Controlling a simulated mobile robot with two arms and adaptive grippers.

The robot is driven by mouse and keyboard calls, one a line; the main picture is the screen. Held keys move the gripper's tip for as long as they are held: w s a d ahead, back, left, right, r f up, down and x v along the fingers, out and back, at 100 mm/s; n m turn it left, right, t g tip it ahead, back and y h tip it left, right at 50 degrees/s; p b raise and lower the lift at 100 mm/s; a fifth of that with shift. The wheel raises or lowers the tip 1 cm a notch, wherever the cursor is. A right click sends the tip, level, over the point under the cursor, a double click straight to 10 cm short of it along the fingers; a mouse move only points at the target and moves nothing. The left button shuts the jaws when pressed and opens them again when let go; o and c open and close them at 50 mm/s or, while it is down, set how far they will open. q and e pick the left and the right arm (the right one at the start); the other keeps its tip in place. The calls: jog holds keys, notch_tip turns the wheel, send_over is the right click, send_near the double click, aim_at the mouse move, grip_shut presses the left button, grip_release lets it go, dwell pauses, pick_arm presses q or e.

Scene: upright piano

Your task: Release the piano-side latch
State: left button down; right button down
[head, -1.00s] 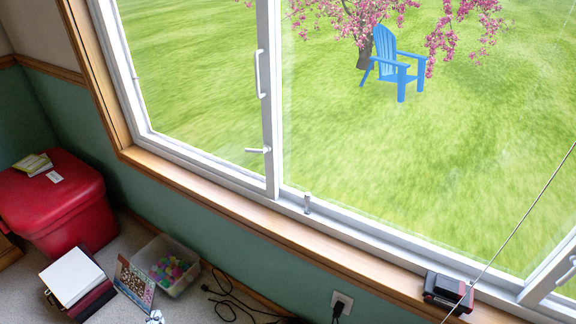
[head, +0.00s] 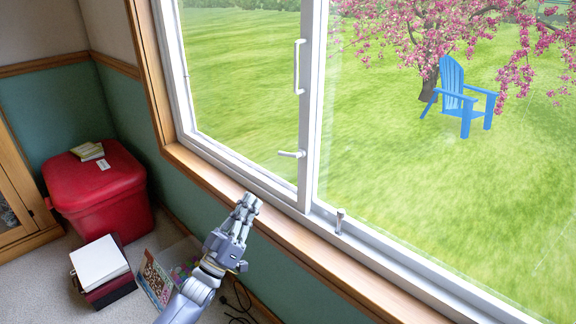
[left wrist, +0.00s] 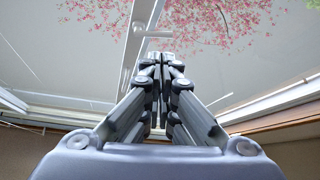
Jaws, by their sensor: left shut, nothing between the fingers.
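A small white lever latch (head: 291,154) sits low on the middle upright of the window, pointing left. It also shows in the left wrist view (left wrist: 153,33), beyond my fingertips. A small metal peg (head: 340,220) stands on the window track to the right of the upright. My left gripper (head: 250,201) is shut and empty, in front of the wooden sill, below and left of the latch and apart from it. In the left wrist view its fingers (left wrist: 160,62) meet, pointing toward the window. The piano and my right gripper are not in view.
A white pull handle (head: 298,66) is higher on the same upright. A wooden sill (head: 310,252) runs below the window. A red bin (head: 97,190), a white-topped box (head: 99,262) and a picture book (head: 155,279) are on the floor at left.

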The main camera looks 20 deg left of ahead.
aim_at(288, 154)
pick_arm(q)
jog(key=b+x, duration=0.1)
jog(key=x, duration=1.2)
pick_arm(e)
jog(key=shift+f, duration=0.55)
pick_arm(q)
jog(key=shift+a+m, duration=0.1)
jog(key=shift+m, duration=0.2)
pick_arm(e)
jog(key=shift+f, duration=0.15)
pick_arm(q)
jog(key=m+h, duration=0.2)
jog(key=m, duration=0.1)
jog(key=r+m+g+h+b, duration=0.1)
jog(key=m+h, duration=0.1)
jog(key=m, duration=0.1)
jog(key=shift+w+a+r+h, duration=0.1)
jog(key=shift+a+r+h, duration=0.1)
jog(key=shift+h, duration=0.1)
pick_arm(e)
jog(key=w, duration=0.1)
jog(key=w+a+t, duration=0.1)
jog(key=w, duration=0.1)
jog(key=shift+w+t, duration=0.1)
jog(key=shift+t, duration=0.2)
